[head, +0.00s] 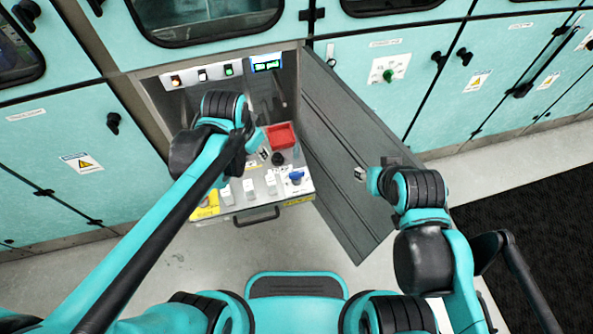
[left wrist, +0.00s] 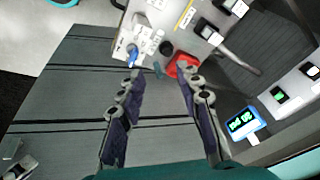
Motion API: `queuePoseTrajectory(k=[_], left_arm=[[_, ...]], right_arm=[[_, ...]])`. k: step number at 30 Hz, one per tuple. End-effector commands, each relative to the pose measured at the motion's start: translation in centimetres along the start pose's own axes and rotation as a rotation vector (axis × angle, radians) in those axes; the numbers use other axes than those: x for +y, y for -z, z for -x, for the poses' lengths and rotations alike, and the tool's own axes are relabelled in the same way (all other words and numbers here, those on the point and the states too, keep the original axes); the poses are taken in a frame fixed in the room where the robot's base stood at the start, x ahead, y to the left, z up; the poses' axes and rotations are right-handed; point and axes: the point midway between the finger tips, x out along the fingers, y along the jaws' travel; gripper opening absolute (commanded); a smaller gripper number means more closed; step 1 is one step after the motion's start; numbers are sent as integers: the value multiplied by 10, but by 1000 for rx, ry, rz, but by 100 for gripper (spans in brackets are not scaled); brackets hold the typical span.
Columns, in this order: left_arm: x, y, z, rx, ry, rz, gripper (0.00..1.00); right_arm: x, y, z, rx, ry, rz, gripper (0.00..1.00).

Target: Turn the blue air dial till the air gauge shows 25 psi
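The blue air dial (head: 296,177) sits at the right end of the pulled-out panel in the open cabinet. It also shows in the left wrist view (left wrist: 132,56), just beyond my left finger's tip. The air gauge (head: 266,63) is a blue-framed display with lit green digits at the back of the cabinet; it also shows in the left wrist view (left wrist: 243,121), but I cannot read its value surely. My left gripper (left wrist: 159,72) is open and empty, its fingers spread above the panel, apart from the dial.
The open grey door (head: 345,145) stands to the right of the panel. A red tray (head: 280,136) lies behind the dial, with several white switch blocks (head: 249,188) to the dial's left. A dark handle (head: 257,217) is on the panel's front. Floor in front is clear.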

Motion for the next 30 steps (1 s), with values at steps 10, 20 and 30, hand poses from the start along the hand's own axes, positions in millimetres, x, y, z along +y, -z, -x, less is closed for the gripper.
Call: queuePoseTrajectory(k=[10, 20, 30], left_arm=[[47, 60, -111, -175, -163, -494, 34], [74, 67, -163, -235, -238, -686, 34], [82, 52, -213, -235, -239, -686, 34]], right_arm=[[0, -5, -7, 0, 0, 0, 40], [0, -7, -10, 0, 0, 0, 40], [0, -20, -28, 0, 0, 0, 40]])
